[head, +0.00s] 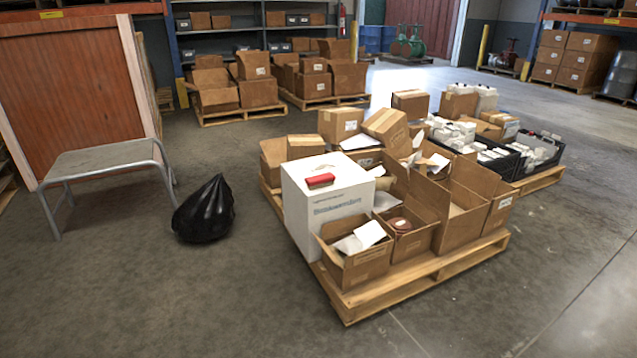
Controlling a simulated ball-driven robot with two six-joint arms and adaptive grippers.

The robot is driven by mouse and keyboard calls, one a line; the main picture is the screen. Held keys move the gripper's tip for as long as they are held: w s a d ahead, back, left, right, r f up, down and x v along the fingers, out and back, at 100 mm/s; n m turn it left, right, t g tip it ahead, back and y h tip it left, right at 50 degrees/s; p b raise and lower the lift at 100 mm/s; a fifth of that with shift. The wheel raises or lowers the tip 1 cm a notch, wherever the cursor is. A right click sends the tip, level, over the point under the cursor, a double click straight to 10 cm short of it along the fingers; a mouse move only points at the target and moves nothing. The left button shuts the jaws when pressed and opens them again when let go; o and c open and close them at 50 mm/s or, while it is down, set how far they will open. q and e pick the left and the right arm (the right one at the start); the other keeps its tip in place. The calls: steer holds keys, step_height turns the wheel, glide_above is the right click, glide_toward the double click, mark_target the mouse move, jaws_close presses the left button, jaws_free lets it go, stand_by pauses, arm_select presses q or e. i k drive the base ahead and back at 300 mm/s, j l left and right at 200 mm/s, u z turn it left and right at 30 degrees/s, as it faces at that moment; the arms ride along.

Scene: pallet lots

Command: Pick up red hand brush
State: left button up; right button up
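A small red object, which looks like the red hand brush (320,181), lies on top of a white box (312,214). The brush's bristles are too small to make out. Nothing covers the brush from this view. Neither of my grippers shows in the head view.
Open cardboard boxes (357,268) crowd the pallet beside the white box. A black bag (204,211) and a grey metal-legged table (100,158) stand to the left. The concrete floor in front is clear. More loaded pallets (240,113) stand behind.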

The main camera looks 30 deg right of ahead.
mark_target(317, 182)
steer(key=i+l, duration=0.2)
steer(key=i, duration=0.3)
steer(key=i+l, duration=0.15)
steer(key=i, duration=0.4)
steer(key=l+z, duration=0.05)
